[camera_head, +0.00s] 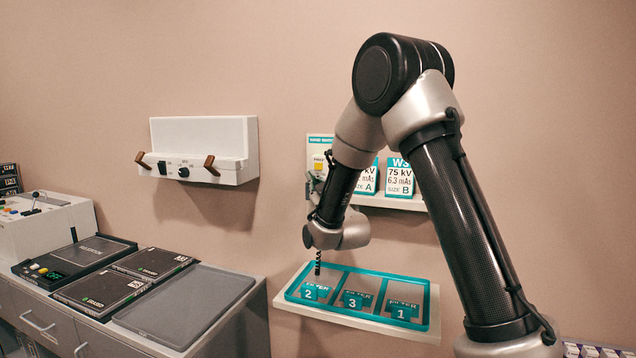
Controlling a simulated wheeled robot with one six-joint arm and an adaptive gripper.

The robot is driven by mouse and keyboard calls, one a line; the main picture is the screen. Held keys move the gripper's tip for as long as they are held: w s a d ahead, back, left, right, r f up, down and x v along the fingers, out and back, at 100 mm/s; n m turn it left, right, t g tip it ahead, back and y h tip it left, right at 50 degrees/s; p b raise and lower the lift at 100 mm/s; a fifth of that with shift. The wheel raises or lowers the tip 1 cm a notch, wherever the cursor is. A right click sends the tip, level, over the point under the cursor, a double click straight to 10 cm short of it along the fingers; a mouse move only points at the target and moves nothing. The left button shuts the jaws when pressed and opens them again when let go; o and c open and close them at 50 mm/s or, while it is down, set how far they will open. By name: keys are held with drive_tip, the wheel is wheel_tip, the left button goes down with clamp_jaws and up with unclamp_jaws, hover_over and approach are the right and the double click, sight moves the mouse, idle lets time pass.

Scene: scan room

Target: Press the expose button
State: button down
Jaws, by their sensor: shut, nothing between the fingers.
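A wall panel (316,142) with a teal header stands behind my arm, its small header text hard to read. A yellow patch (319,163) shows on it, partly hidden by my forearm. I cannot tell whether this patch is the expose button. My gripper (315,188) is small in view beside my forearm, just below the yellow patch, and mostly hidden. It is shut with nothing in it. Whether it touches the panel cannot be told. A dark coiled cord (318,264) hangs below my wrist.
A shelf holds white cards (400,179). Below it is a teal-rimmed tray (367,315) with numbered filter slots. At left, a counter carries flat plates (155,262), a grey tray (187,303), a black box (45,270) with a green display and a console (38,222). A white wall holder (205,138) has two brown pegs.

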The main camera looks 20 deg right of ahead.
idle(0.7)
drive_tip(key=shift+w+d, duration=0.25)
drive_tip(key=shift+w, duration=0.1)
drive_tip(key=shift+w+d, duration=0.25)
drive_tip(key=shift+w, duration=0.1)
idle(0.7)
idle(0.3)
drive_tip(key=shift+s+a, duration=0.5)
drive_tip(key=shift+s, duration=0.2)
drive_tip(key=s+a, duration=0.1)
drive_tip(key=s, duration=0.1)
drive_tip(key=s+a, duration=0.2)
idle(0.4)
idle(1.1)
